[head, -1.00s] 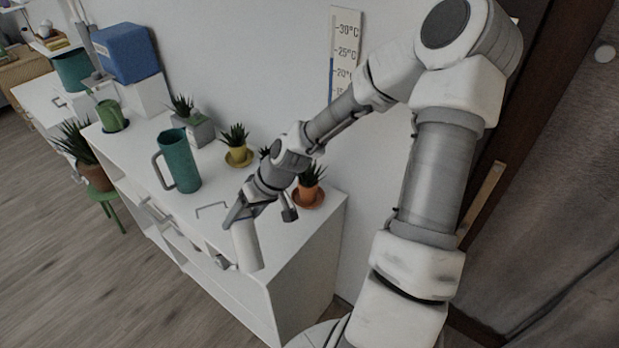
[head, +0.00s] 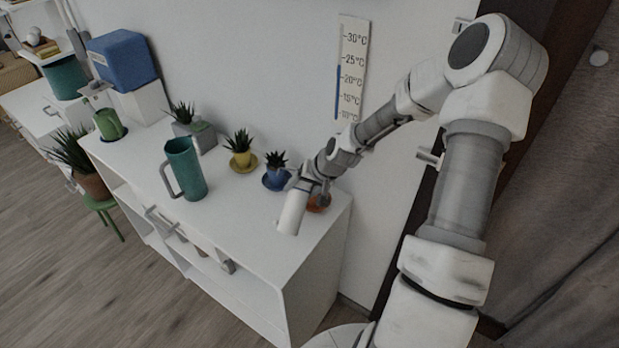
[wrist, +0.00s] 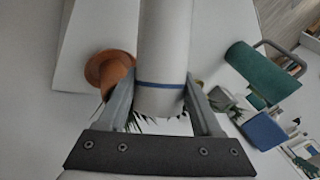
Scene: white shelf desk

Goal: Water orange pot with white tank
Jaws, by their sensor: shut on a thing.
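My gripper (head: 307,186) is shut on the white tank (head: 292,212), a plain white cylinder with a blue band near one end. In the wrist view the tank (wrist: 166,45) lies between the two fingers (wrist: 160,100). In the head view it appears slightly tilted, over the right end of the white shelf top. The orange pot (head: 319,204) on its orange saucer is just behind and right of the tank, partly hidden by my gripper. In the wrist view the orange pot (wrist: 113,72) is left of the tank, apart from it; its plant is partly hidden by a finger.
A blue pot (head: 276,178) and a yellow pot (head: 241,159) stand left of the orange one. A teal pitcher (head: 186,170) stands farther left, before a grey pot (head: 198,134). A thermometer (head: 349,72) hangs on the wall. The front right shelf top is clear.

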